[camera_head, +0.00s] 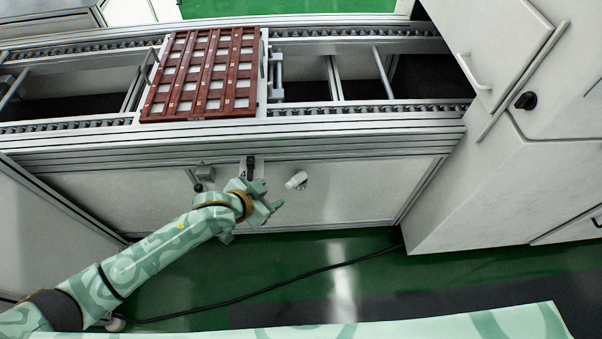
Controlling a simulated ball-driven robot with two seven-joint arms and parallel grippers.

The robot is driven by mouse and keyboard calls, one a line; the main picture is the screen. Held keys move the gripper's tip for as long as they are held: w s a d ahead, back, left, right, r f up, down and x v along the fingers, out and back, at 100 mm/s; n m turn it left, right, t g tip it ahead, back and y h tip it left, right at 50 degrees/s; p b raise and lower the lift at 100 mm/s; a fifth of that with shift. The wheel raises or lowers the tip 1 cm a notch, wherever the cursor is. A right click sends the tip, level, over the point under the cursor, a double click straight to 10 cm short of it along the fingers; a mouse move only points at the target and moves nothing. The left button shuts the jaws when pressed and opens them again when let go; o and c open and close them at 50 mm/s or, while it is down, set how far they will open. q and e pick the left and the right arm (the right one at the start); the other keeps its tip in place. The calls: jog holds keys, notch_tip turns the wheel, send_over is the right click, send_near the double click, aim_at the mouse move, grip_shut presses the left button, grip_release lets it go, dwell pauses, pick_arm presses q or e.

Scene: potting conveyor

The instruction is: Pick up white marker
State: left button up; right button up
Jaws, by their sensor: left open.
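My left gripper (270,196) is open and empty in front of the conveyor's pale side panel, its fingers pointing right. A small white rounded object (297,180) is just right of and slightly above the fingertips, apart from them in the picture. I cannot tell whether it is the white marker or a fitting on the panel. No other thing that looks like a white marker is in view. My right gripper is not in view.
The conveyor (350,118) runs across the top and carries a reddish-brown slotted tray (207,74). White cabinets (490,190) stand on the right. A black cable (270,290) lies on the green floor (200,265). A small dark fitting (250,165) is on the panel above the gripper.

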pick_arm(q)
jog(key=b, duration=0.2)
send_near(288, 185)
jog(key=d+f, duration=0.1)
jog(key=d, duration=0.1)
jog(key=b+x, duration=0.1)
jog(key=x, duration=0.1)
jog(key=b+x, duration=0.1)
jog(key=shift+w+f, duration=0.25)
jog(key=shift+w, duration=0.1)
jog(key=shift+w+d+f+b, duration=0.2)
jog(key=shift+w+f+b, duration=0.1)
jog(key=shift+w+b, duration=0.15)
jog(key=b+x, duration=0.2)
jog(key=x, duration=0.1)
jog(key=a+b+x, duration=0.1)
jog(key=shift+w+d+f+b, duration=0.2)
jog(key=shift+w+f+b, duration=0.15)
jog(key=shift+f, duration=0.2)
jog(key=shift+w+d+f, duration=0.1)
jog(key=shift+d, duration=0.05)
jog(key=shift+r, duration=0.25)
grip_shut()
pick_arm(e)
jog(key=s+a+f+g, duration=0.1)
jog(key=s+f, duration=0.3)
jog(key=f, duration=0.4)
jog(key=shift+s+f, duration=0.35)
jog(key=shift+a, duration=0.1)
